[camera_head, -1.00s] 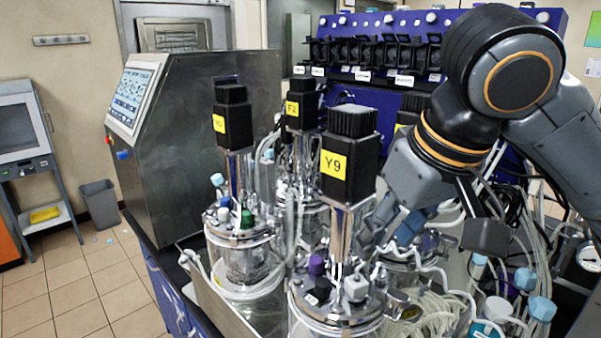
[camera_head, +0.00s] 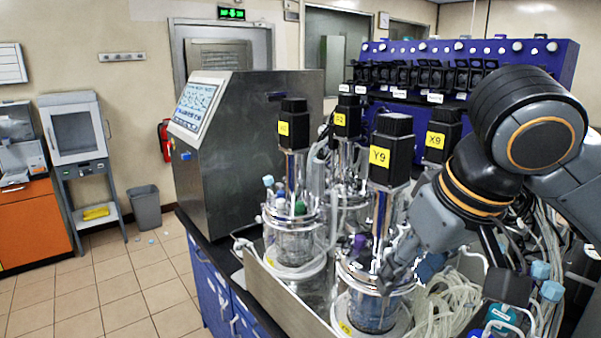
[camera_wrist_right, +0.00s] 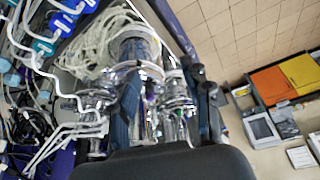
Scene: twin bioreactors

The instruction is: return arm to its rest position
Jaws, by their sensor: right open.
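My right gripper (camera_head: 398,272) is low at the Y9 vessel in the head view, in front of its metal lid and tubing. Its fingertips are hard to make out there. In the right wrist view the two dark fingers of the right gripper (camera_wrist_right: 168,95) stand apart, with nothing visibly held between them. Glass vessels (camera_wrist_right: 138,48) and metal fittings lie beyond them. The Y9 motor (camera_head: 391,150) stands upright on its vessel, with the X9 motor (camera_head: 443,138) behind it to the right. My left gripper is not in view.
White tubing (camera_head: 450,305) and blue-capped fittings (camera_head: 540,270) crowd around my right arm. Two more motor-topped vessels stand left of Y9, beside a steel control cabinet (camera_head: 255,130). A blue pump rack (camera_head: 520,55) stands behind. Open tiled floor (camera_head: 120,285) lies at left.

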